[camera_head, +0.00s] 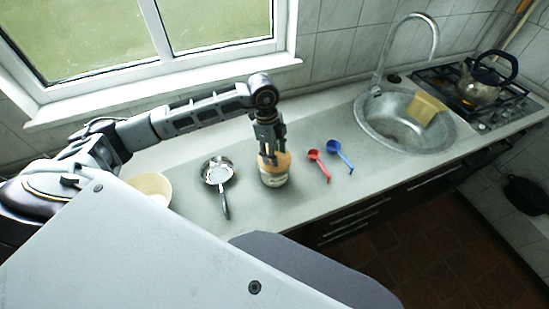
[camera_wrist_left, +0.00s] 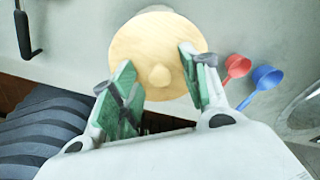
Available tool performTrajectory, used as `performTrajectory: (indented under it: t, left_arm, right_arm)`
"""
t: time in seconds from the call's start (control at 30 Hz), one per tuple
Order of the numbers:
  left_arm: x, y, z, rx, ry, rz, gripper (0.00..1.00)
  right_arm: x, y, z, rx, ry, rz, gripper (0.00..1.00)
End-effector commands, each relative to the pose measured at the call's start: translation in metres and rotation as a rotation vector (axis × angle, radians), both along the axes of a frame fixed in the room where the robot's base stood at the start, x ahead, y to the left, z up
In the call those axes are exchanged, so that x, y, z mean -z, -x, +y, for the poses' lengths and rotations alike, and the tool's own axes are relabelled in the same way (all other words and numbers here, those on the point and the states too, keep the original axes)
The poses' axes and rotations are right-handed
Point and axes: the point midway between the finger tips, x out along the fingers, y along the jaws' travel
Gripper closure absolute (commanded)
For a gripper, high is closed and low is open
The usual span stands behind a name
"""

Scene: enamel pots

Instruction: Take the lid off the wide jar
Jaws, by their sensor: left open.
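The wide jar (camera_head: 273,181) stands upright on the counter in the head view, with a pale label on its side and a wooden lid (camera_head: 284,160) on top. In the left wrist view the round lid (camera_wrist_left: 150,40) with its small central knob (camera_wrist_left: 160,75) fills the upper middle and hides the jar body. My left gripper (camera_head: 270,158) points down over the lid. In the wrist view its two green-padded fingers (camera_wrist_left: 160,85) are apart, one on each side of the knob. I cannot tell whether they touch the lid. My right gripper is not in view.
A small pan (camera_head: 217,173) and a cream bowl (camera_head: 152,187) are left of the jar. A red scoop (camera_head: 317,160) and a blue scoop (camera_head: 340,155) lie right of it. Beyond are the sink (camera_head: 385,125) and a kettle (camera_head: 482,83) on the hob. A window is behind.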

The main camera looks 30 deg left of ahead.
Motion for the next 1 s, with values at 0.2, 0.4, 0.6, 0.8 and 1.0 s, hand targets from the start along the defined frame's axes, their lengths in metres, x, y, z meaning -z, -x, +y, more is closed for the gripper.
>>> performTrajectory:
  t: [0.2,0.4,0.6,0.8,1.0]
  left_arm:
    - [0.0001,0.0000,0.0001,0.000,0.000,0.000,0.54]
    - [-0.0001,0.0000,0.0001,0.000,0.000,0.000,0.62]
    - [-0.0001,0.0000,0.0001,0.000,0.000,0.000,0.88]
    - [-0.0001,0.0000,0.0002,0.000,0.000,0.000,1.00]
    - [-0.0007,-0.0001,0.0003,-0.001,-0.001,0.000,1.00]
  right_arm:
    - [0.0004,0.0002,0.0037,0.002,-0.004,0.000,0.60]
    - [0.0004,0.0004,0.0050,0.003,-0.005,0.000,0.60]
    - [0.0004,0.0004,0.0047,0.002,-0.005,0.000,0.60]
    - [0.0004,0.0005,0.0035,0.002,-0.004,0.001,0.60]
    - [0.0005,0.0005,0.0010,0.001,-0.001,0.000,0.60]
